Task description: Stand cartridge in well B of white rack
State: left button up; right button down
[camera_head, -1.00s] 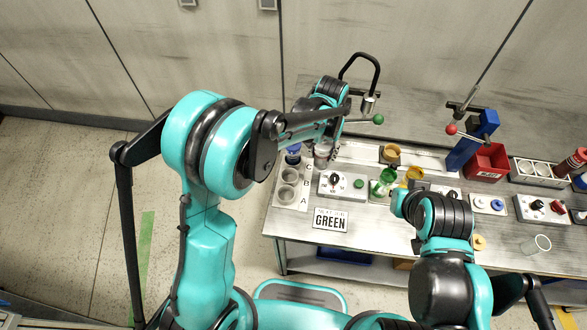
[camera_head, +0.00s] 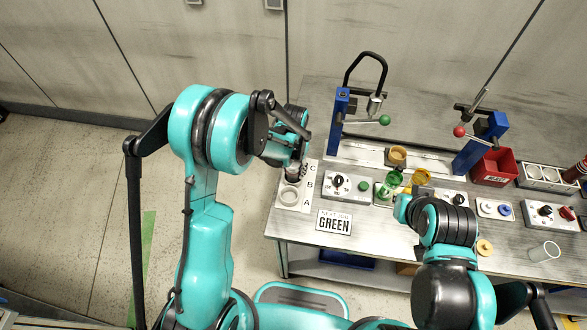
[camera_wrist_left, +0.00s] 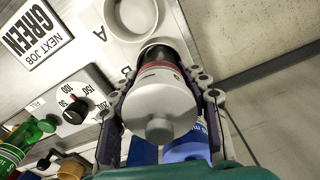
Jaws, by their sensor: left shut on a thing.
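My left gripper (camera_head: 297,164) is over the white rack (camera_head: 308,192) at the left end of the bench. In the left wrist view the left gripper (camera_wrist_left: 160,105) is shut on a pale grey cartridge (camera_wrist_left: 158,100) with a red band and a dark far end. That far end is at well B, beside the letter B; I cannot tell how deep it sits. Well A (camera_wrist_left: 132,12) is empty and also shows in the head view (camera_head: 289,195). A blue-topped item (camera_wrist_left: 186,150) is behind the cartridge, towards well C.
A grey dial box (camera_head: 340,184), a green bottle (camera_head: 390,183) and a "NEXT JOB GREEN" sign (camera_head: 334,222) stand right of the rack. A blue press with a black handle (camera_head: 340,105) is behind. A red bin (camera_head: 494,167) is farther right. Floor is clear to the left.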

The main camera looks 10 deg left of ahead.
pick_arm(q)
jog(key=shift+s, duration=0.1)
jog(key=shift+f, duration=0.1)
jog(key=o, duration=1.3)
jog(key=shift+c, duration=0.2)
